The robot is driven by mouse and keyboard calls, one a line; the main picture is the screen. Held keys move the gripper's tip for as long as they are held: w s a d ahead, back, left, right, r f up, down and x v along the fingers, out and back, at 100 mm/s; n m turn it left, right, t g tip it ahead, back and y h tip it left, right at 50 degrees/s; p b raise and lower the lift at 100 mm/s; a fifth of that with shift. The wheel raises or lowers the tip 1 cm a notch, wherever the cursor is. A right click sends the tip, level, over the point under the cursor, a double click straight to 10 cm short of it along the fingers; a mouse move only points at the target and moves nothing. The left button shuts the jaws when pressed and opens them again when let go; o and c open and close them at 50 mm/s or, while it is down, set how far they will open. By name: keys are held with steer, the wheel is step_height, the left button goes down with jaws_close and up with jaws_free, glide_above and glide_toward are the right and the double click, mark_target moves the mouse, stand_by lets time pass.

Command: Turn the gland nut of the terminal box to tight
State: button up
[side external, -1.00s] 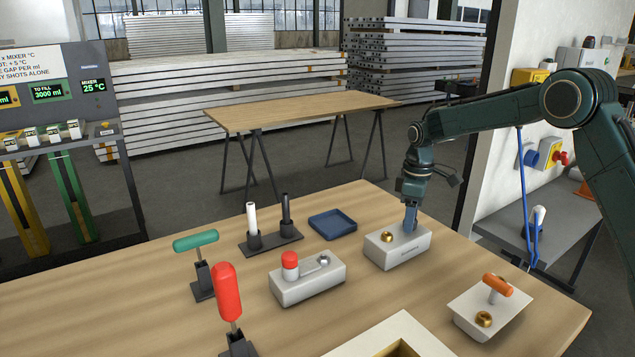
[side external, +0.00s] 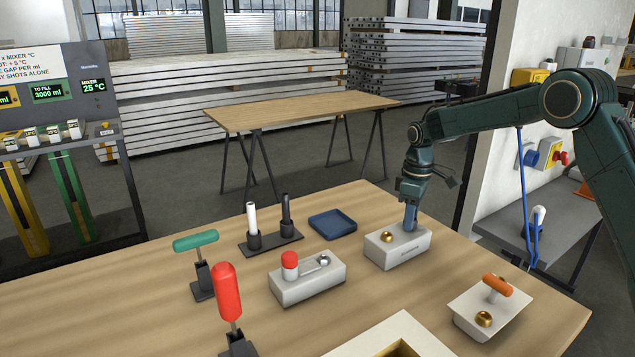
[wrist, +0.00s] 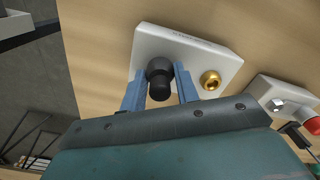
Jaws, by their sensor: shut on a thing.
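The terminal box (side external: 398,250) is a light grey block on the wooden table, below my arm in the side view. The wrist view shows its top (wrist: 190,50) with a black round gland nut (wrist: 160,88) and, apart from it, a brass fitting (wrist: 210,80). My gripper (wrist: 160,72) has its two blue fingers on either side of the black nut and is shut on it. In the side view my gripper (side external: 411,222) points down at the box, and its fingers hide the nut. How tight the nut is cannot be told.
A grey block with a red cap (side external: 290,260) stands to the left. A blue tray (side external: 333,225) and a holder with a white and a black rod (side external: 270,241) lie behind it. A block with an orange handle (side external: 497,284) stands at front right.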

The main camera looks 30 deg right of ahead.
steer(key=m, duration=0.6)
steer(key=shift+m, duration=0.3)
steer(key=m, duration=0.3)
steer(key=shift+m, duration=0.3)
steer(key=m, duration=0.3)
steer(key=shift+m, duration=0.3)
steer(key=m, duration=0.4)
steer(key=shift+m, duration=2.5)
steer(key=o, duration=1)
steer(key=shift+r, duration=0.1)
